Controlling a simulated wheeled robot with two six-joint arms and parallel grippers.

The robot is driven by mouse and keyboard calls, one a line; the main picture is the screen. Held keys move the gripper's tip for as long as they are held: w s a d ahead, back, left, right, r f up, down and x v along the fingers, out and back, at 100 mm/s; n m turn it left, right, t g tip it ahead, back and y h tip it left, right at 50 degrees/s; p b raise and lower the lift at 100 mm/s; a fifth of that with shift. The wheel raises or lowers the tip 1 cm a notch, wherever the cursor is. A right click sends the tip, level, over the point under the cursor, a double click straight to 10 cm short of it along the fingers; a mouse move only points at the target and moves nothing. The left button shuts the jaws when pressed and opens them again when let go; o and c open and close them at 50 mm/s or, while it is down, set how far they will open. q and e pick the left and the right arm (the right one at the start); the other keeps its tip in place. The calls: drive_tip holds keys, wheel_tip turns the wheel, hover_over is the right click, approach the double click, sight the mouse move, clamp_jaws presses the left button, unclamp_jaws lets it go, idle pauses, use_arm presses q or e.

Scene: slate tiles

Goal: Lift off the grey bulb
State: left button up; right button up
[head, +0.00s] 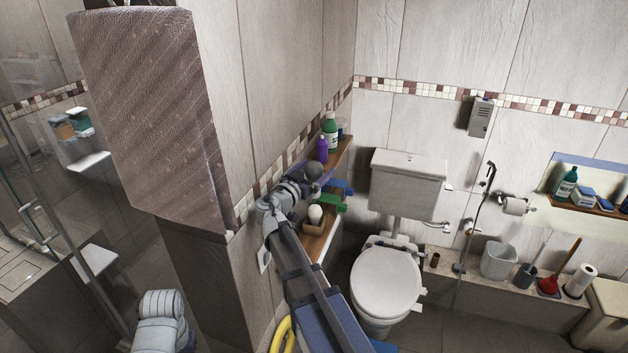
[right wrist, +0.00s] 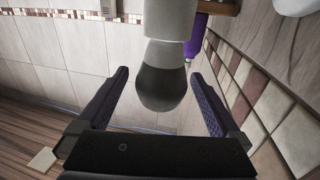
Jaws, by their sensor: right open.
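The grey bulb (right wrist: 161,92) shows in the right wrist view as a dark, rounded end below a pale grey cylinder (right wrist: 168,18). My right gripper (right wrist: 160,73) is open, with one finger on each side of the bulb. Gaps show between the bulb and both fingers. In the head view my right arm reaches up to the shelf at the wall corner. My left gripper is not in view.
A large brown panel (head: 150,115) is at the left. The tiled wall is close beside the right gripper.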

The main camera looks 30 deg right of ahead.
drive_tip(key=x, duration=0.2)
drive_tip(key=shift+w+d, duration=0.2)
drive_tip(key=shift+d, duration=0.1)
drive_tip(key=c, duration=1.1)
drive_tip(key=shift+r, duration=0.15)
wheel_tip(320, 180, up, 10)
drive_tip(key=p, duration=1)
